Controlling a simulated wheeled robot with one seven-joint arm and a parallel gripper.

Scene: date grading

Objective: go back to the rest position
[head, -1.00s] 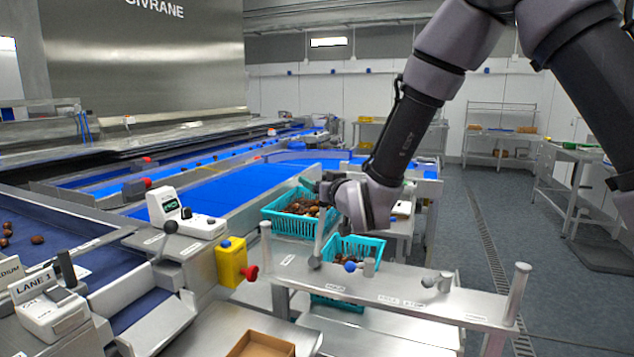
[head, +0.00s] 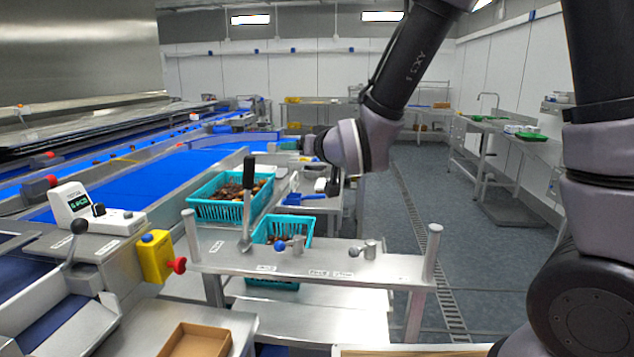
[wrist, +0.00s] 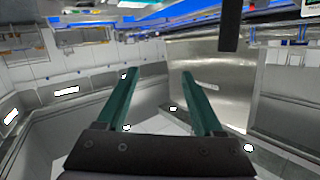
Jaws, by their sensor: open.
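My gripper (wrist: 157,76) shows in the wrist view with its two green fingers spread apart and nothing between them. In the head view my gripper (head: 300,145) is small and partly hidden behind my wrist, pointing left. It is in the air above and beyond the metal bench (head: 330,266). In the head view it overlaps the far end of the blue belts, and I see it touching nothing.
The bench carries an upright black-handled lever (head: 248,200), a blue-knobbed lever (head: 290,244) and end posts. Teal crates of dates (head: 217,212) (head: 262,233) stand behind it. A yellow box with a red button (head: 155,257) is at left. Open floor (head: 400,215) lies right.

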